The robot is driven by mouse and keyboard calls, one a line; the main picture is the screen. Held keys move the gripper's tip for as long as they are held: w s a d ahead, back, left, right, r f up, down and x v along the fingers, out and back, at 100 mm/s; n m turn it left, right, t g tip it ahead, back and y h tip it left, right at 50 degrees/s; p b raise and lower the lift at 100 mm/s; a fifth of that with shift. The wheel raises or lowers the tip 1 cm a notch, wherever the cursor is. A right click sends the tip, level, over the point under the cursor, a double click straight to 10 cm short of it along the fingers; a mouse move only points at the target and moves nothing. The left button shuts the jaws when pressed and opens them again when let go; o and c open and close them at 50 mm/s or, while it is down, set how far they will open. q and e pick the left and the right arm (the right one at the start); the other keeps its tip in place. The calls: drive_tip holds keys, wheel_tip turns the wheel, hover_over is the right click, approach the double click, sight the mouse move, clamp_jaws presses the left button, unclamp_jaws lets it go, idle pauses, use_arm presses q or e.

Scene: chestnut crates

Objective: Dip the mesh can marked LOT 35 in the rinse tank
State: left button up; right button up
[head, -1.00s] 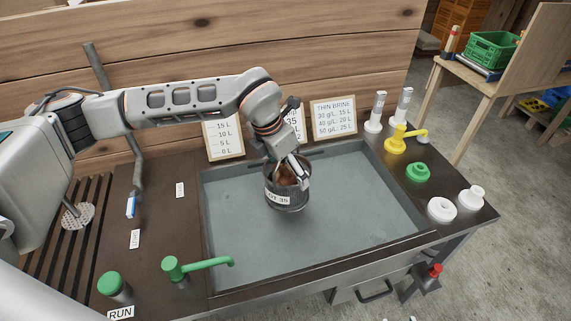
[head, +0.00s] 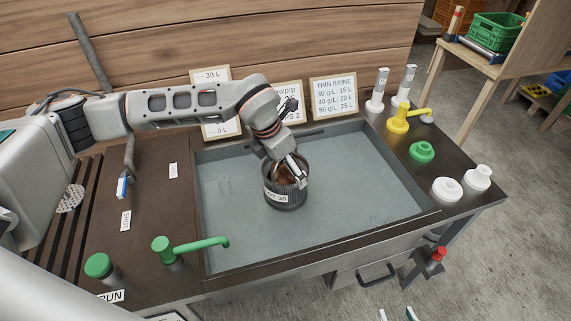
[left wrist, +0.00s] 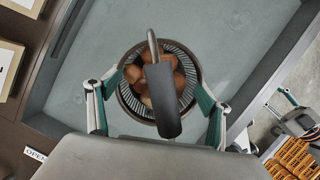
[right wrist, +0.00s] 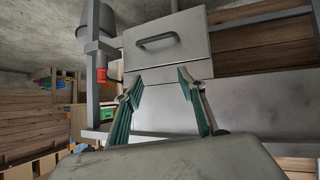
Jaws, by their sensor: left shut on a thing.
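The mesh can (head: 285,201), dark with a white label reading about "LOT 35", hangs upright inside the grey rinse tank (head: 225,225), near its middle. Brown chestnuts (left wrist: 133,75) lie in it under a dark grey bar-like handle (left wrist: 162,100). I cannot tell whether the can's bottom is under water or touches the tank floor. My right gripper (right wrist: 158,85) is open and empty, low in front of the bench by a drawer (right wrist: 165,45).
A green tap (head: 190,245) reaches over the tank's left front edge. A yellow tap (head: 400,122), a green knob (head: 421,151) and white round fittings (head: 447,188) stand on the right. Framed cards (head: 333,97) lean behind. A red-tipped valve (head: 439,255) hangs below the right edge.

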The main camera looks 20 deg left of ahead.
sight(286, 179)
use_arm(q)
drive_tip(key=shift+f+b, duration=1.05)
drive_tip(key=shift+f, duration=1.2)
drive_tip(key=shift+f+b, duration=0.9)
drive_tip(key=shift+f, duration=1.5)
drive_tip(key=shift+r, duration=0.15)
drive_tip(key=shift+r+p, duration=0.35)
drive_tip(key=shift+f, duration=0.1)
